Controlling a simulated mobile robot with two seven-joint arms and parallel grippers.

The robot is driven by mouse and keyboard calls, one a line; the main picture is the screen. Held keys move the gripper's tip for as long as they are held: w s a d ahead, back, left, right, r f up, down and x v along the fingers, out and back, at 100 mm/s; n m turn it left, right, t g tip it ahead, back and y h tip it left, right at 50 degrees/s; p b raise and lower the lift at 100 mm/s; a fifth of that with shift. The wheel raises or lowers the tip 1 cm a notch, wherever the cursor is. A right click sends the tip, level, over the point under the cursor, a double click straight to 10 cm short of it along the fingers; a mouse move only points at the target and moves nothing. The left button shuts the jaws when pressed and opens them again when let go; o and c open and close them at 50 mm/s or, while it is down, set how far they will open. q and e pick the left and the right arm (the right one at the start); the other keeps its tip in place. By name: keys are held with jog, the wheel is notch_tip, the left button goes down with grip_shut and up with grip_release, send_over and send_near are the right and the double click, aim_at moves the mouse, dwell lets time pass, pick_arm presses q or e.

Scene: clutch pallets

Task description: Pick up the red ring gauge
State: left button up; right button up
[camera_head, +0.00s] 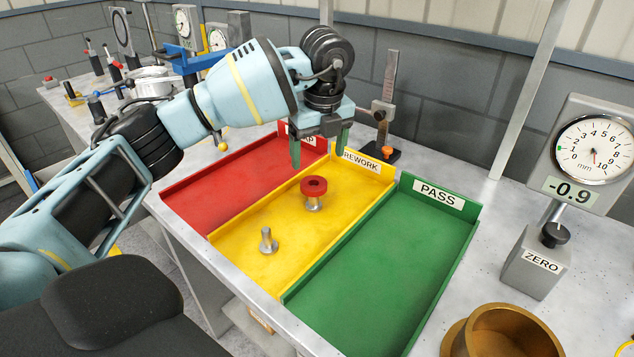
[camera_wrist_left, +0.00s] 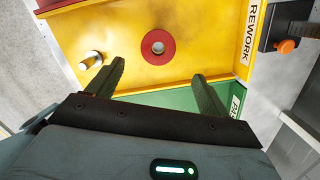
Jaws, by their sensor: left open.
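The red ring gauge (camera_head: 314,186) sits on top of a short metal post (camera_head: 313,203) in the yellow REWORK tray (camera_head: 262,272). In the left wrist view the red ring (camera_wrist_left: 158,46) shows from above, beyond the fingertips and between their lines. My left gripper (camera_head: 318,158) is open and empty, with green fingers pointing down. It is above the far end of the yellow tray, higher than the ring and apart from it. My right gripper is in neither view.
A second metal post (camera_head: 268,241) stands bare in the yellow tray. A red tray (camera_head: 225,180) lies to the left and a green PASS tray (camera_head: 390,262) to the right. A height gauge (camera_head: 384,110) stands behind, a dial gauge (camera_head: 588,150) and a brass bowl (camera_head: 505,335) at right.

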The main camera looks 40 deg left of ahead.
aim_at(314, 177)
pick_arm(q)
jog(key=shift+f, duration=0.5)
jog(key=shift+w+a+f, duration=0.1)
jog(key=shift+a+f, duration=0.05)
jog(key=shift+f, duration=0.55)
jog(key=shift+a+f, duration=0.25)
jog(key=shift+f, duration=1)
jog(key=shift+a+f, duration=0.25)
jog(key=shift+f, duration=1)
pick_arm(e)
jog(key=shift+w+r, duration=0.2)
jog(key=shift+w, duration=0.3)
pick_arm(q)
jog(key=shift+c, duration=0.2)
jog(key=c, duration=1.2)
jog(key=shift+c, duration=0.2)
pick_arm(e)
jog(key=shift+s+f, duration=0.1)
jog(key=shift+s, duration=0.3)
pick_arm(q)
jog(key=shift+r, duration=0.1)
